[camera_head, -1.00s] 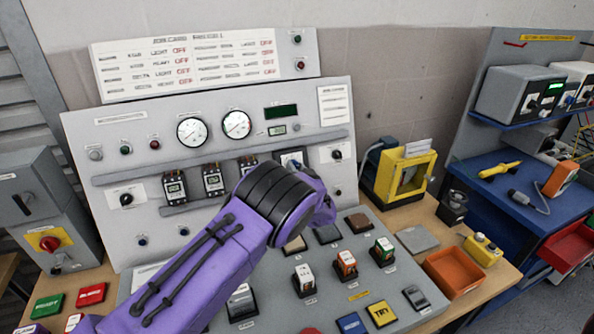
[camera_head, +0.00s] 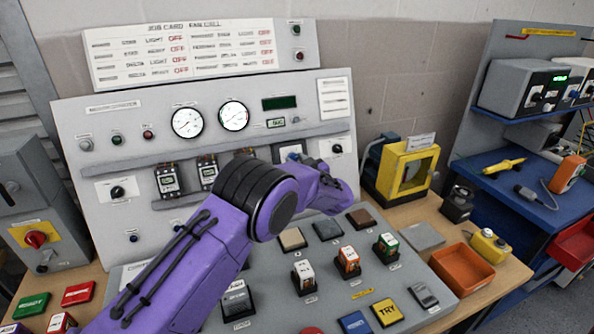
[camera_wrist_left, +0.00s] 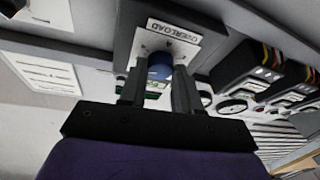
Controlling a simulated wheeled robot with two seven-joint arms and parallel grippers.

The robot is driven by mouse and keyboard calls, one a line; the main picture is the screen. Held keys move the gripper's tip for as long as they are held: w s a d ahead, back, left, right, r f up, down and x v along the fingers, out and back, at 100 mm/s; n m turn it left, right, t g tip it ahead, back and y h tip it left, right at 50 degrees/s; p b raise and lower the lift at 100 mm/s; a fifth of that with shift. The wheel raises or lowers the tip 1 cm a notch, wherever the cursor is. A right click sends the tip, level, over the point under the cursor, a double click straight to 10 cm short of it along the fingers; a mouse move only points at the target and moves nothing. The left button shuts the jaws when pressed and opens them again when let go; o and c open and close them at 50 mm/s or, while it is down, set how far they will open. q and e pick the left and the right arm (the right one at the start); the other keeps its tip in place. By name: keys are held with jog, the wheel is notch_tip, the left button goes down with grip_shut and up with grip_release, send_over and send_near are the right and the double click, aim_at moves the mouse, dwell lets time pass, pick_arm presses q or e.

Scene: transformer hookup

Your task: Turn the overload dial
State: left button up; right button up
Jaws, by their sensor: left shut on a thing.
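The overload dial (camera_wrist_left: 160,66) is a blue round knob on a white plate marked OVERLOAD (camera_wrist_left: 172,42), seen upside down in the left wrist view. My left gripper (camera_wrist_left: 158,80) has one finger on each side of the knob and is shut on it. In the head view my purple left arm (camera_head: 200,260) reaches across the console to the upright panel. Its wrist covers part of the overload plate (camera_head: 290,151), and the dial and fingertips cannot be made out there. My right gripper is not in view.
The upright panel carries round gauges (camera_head: 187,122) above several breaker modules (camera_head: 168,181). The sloped desk below holds switches and a yellow TRY button (camera_head: 386,312). To the right are a yellow frame (camera_head: 407,173) and an orange tray (camera_head: 462,268).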

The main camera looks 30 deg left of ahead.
pick_arm(q)
jog(key=n+g+b, duration=0.1)
jog(key=n+b, duration=0.1)
jog(key=n, duration=0.2)
jog(key=shift+w, duration=0.15)
jog(key=shift+d+r+n+g+y+b, duration=0.1)
jog(key=shift+n+g+y+b, duration=0.45)
jog(key=shift+n, duration=0.85)
jog(key=shift+g+h, duration=0.25)
jog(key=shift+h, duration=0.1)
jog(key=o, duration=1.1)
jog(key=shift+w, duration=0.1)
jog(key=shift+c, duration=0.2)
jog(key=b+v, duration=0.2)
jog(key=v, duration=0.8)
jog(key=shift+d, duration=0.25)
